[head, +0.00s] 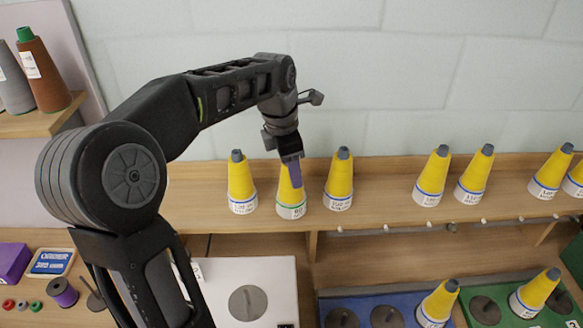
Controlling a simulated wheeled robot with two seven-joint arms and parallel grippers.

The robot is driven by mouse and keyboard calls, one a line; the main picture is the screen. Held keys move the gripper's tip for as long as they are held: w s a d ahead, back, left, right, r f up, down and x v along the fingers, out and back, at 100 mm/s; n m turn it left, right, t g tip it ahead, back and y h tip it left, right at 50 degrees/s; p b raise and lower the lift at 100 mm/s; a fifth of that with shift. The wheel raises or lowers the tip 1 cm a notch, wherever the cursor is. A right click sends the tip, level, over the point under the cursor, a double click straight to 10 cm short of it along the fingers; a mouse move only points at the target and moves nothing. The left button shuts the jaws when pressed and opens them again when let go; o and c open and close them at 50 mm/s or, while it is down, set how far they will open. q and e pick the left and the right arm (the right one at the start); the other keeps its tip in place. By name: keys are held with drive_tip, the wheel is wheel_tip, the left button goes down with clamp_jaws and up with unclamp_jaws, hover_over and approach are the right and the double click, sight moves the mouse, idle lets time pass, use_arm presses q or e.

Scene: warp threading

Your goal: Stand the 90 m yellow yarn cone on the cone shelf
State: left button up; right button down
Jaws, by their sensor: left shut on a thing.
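The yellow yarn cone labelled 90 (292,196) has a white base label with a green band. It is upright at the wooden cone shelf (385,215), between two yellow cones with blue bands. Its base is about level with theirs in the picture; I cannot tell whether it touches the board. My left gripper (290,170) reaches down from above and is shut on the upper part of this cone, hiding its tip. My right gripper is not in view.
Neighbour cones stand close at the left (241,183) and right (339,180). Several more yellow cones stand farther right on the shelf. Below are a white board (270,275), a blue tray (365,302) and a green tray (480,318), the trays with cones on them.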

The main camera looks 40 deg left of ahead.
use_arm(q)
drive_tip(key=shift+f, duration=0.35)
drive_tip(key=shift+f, duration=0.15)
drive_tip(key=o, duration=1.1)
drive_tip(key=shift+b+v, duration=0.65)
drive_tip(key=shift+v, duration=3.25)
